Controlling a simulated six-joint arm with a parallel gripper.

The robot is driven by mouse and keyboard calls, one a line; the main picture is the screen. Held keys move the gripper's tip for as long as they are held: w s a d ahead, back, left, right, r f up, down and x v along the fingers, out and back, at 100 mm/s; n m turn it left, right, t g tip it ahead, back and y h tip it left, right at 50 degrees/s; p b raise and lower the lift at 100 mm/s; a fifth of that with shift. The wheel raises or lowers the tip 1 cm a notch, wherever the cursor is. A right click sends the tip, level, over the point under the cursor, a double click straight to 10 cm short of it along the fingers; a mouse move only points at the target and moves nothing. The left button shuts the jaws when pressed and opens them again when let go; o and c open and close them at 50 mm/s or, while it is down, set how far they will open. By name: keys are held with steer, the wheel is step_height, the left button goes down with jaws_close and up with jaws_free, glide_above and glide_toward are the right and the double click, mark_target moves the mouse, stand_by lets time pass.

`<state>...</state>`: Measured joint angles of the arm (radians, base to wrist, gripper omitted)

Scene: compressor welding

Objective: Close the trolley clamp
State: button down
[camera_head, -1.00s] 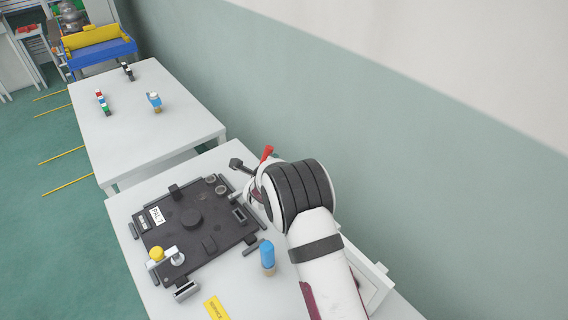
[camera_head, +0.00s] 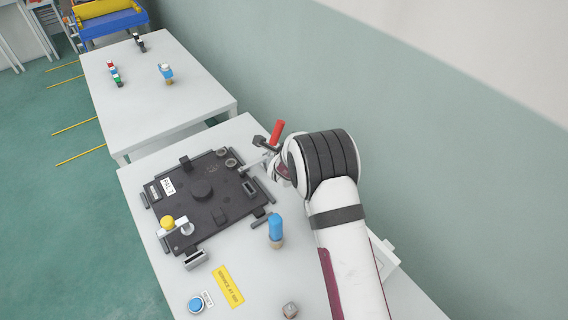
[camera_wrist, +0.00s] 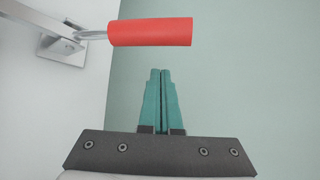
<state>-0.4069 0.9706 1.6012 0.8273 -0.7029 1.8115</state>
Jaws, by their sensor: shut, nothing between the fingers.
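The trolley clamp has a red handle (camera_head: 277,132) that stands up tilted at the far right corner of the dark plate, beside my wrist. In the wrist view the red handle (camera_wrist: 150,32) lies across the top on a metal rod, with a metal bracket (camera_wrist: 62,48) on its left. My gripper (camera_wrist: 159,72) has two green fingers pressed together with nothing between them. Its tips point at the handle, with a gap between them in the picture. In the head view my own wrist hides the fingers and part of the clamp.
The dark plate (camera_head: 215,208) with several fittings lies on the white near table (camera_head: 265,280). A blue-topped bottle (camera_head: 276,229) stands between the plate and my arm. A blue button (camera_head: 196,304) and yellow label (camera_head: 228,287) are at the front. The wall (camera_head: 400,130) is close behind.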

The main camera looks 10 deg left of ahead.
steer(key=s+f+v, duration=0.1)
steer(key=f+v, duration=0.1)
steer(key=v, duration=1.6)
steer(key=shift+s+a, duration=0.25)
steer(key=shift+a, duration=0.35)
steer(key=shift+f, duration=0.15)
steer(key=s+d+r+n+g, duration=0.2)
steer(key=s+d+n+g, duration=0.2)
steer(key=s, duration=0.6)
steer(key=s+d+r+n+g+y, duration=0.1)
steer(key=s+d+r+n+g, duration=0.2)
steer(key=s+d+n, duration=0.3)
steer(key=s+d+r+n+g, duration=0.2)
steer(key=s+d+n+g, duration=0.3)
steer(key=s, duration=0.9)
steer(key=shift+r+n+g+y, duration=0.3)
steer(key=shift+n+g, duration=0.1)
steer(key=shift+n, duration=0.7)
